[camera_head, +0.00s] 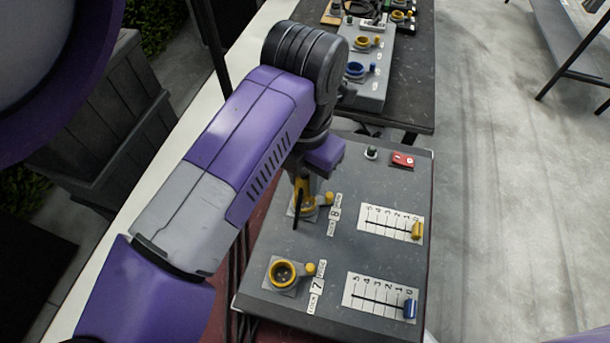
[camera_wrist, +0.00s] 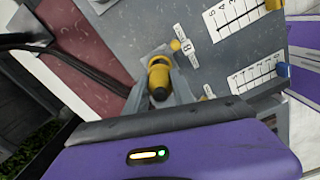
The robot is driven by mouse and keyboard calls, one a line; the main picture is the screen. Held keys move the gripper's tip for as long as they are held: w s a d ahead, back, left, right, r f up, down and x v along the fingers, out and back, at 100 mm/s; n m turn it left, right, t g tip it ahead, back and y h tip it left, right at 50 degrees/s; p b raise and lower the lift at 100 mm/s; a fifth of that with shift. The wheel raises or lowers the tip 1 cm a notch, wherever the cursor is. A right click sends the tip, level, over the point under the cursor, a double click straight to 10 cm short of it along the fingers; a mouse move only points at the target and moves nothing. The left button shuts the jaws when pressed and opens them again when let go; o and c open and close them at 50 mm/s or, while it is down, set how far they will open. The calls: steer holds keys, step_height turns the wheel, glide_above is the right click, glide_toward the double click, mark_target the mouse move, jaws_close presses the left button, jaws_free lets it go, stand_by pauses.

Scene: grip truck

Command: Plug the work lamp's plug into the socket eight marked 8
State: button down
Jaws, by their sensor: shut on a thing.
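My gripper (camera_head: 304,183) points down over the socket marked 8 on the grey panel. In the wrist view my gripper (camera_wrist: 160,88) is shut on the yellow plug (camera_wrist: 158,76), whose dark rear end faces the camera. The plug (camera_head: 303,189) is partly hidden by my fingers in the head view. Socket eight (camera_head: 308,212), a yellow ring on a square plate with a yellow knob, lies directly under the plug. Its 8 label (camera_head: 335,214) is beside it. The plug is at or just over the ring; I cannot tell whether it is inserted. The work lamp is not identifiable.
Socket 7 (camera_head: 283,273) is empty in front. A yellow slider (camera_head: 417,230), a blue slider (camera_head: 410,308) and a red switch (camera_head: 402,160) sit on the panel. Another panel with a blue socket (camera_head: 355,71) stands behind. Dark cables run along the panel's left side.

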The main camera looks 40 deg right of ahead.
mark_target(305, 189)
steer(key=b, duration=0.2)
steer(key=shift+f+b, duration=0.3)
steer(key=shift+b, duration=0.05)
stand_by(1.6)
steer(key=shift+f+b, duration=1.65)
steer(key=shift+b, duration=0.7)
stand_by(0.7)
steer(key=c, duration=0.7)
jaws_free()
steer(key=shift+o, duration=0.2)
steer(key=shift+r, duration=0.1)
steer(key=shift+r+p, duration=0.9)
steer(key=shift+r, duration=1.55)
